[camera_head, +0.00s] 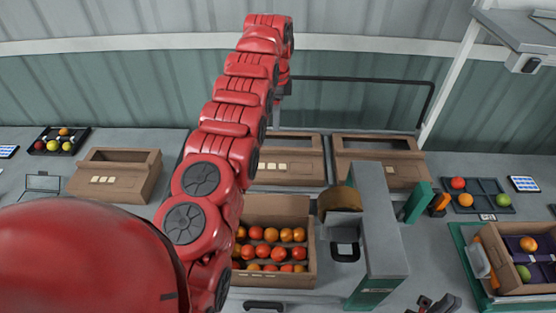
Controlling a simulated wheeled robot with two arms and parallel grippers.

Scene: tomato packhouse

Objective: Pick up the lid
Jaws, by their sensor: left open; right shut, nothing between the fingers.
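I cannot make out a separate lid with certainty. An open cardboard carton (311,252) full of red and orange tomatoes stands at the centre, with a raised panel (275,208) at its back. My red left arm rises across the picture and covers the carton's left side. My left gripper (283,92) is at the far end of this arm, small and partly hidden, above the back of the bench and open. My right gripper (438,303) shows at the bottom edge, partly cut off, shut and empty, to the right of the carton.
A grey machine with a brown roll (339,200) stands right of the carton. Brown boxes (380,160) line the back, below a thin black frame (360,80). A black fruit tray (480,187) and a divided box (490,245) are at right. Another brown box (110,187) is at left.

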